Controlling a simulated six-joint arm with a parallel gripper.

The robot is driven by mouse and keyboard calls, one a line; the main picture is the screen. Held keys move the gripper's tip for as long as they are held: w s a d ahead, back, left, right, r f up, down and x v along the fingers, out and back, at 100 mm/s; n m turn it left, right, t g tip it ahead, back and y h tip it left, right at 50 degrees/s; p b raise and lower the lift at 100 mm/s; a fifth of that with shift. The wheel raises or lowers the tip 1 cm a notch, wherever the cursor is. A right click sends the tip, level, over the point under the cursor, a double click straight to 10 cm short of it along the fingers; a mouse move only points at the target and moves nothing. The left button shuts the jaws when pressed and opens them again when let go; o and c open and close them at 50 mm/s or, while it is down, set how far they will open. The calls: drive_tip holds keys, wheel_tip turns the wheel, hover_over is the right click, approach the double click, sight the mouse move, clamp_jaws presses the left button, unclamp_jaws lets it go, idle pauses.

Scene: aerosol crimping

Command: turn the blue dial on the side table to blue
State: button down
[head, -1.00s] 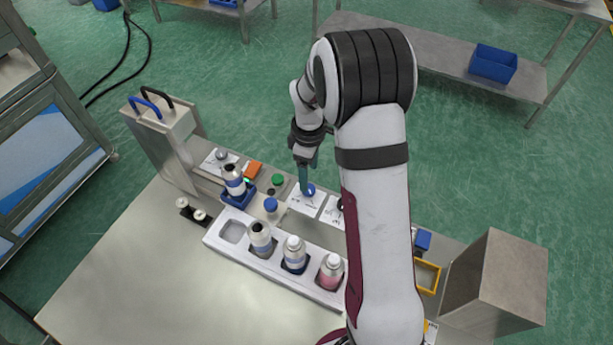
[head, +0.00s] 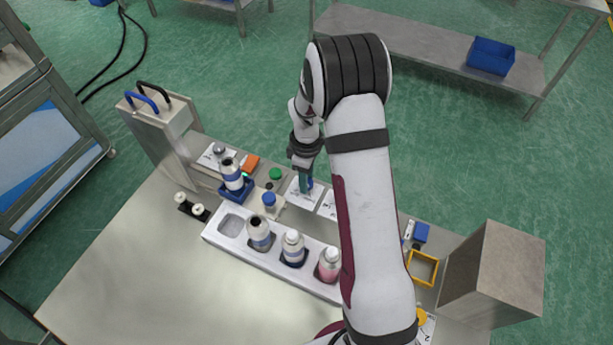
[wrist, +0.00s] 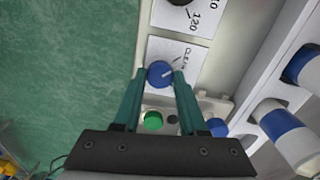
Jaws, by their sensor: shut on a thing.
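The blue dial (wrist: 160,74) sits on a white label plate (wrist: 188,50) with dark lettering that looks like "CLEAN". A pale pointer line shows on its top, aimed to the right and slightly up in the wrist view. My gripper (wrist: 161,80) has its two green fingers on either side of the dial and is shut on it. In the head view, my gripper (head: 306,182) points down at the plate, and only a small blue edge of the dial (head: 310,184) shows beside the fingers.
A second plate with a dark dial and "120" (wrist: 207,18) lies beside it. A green button (wrist: 153,120) and a blue-capped part (head: 269,199) are close by. A white rack (head: 225,238) holds several bottles. A metal press (head: 160,125) stands at left, a grey box (head: 497,270) at right.

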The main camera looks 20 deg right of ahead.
drive_tip(key=shift+m, duration=0.3)
drive_tip(key=m, duration=1.2)
drive_tip(key=shift+m, duration=0.4)
drive_tip(key=m, duration=0.4)
drive_tip(key=shift+m, duration=0.4)
drive_tip(key=shift+c, duration=2.3)
unclamp_jaws()
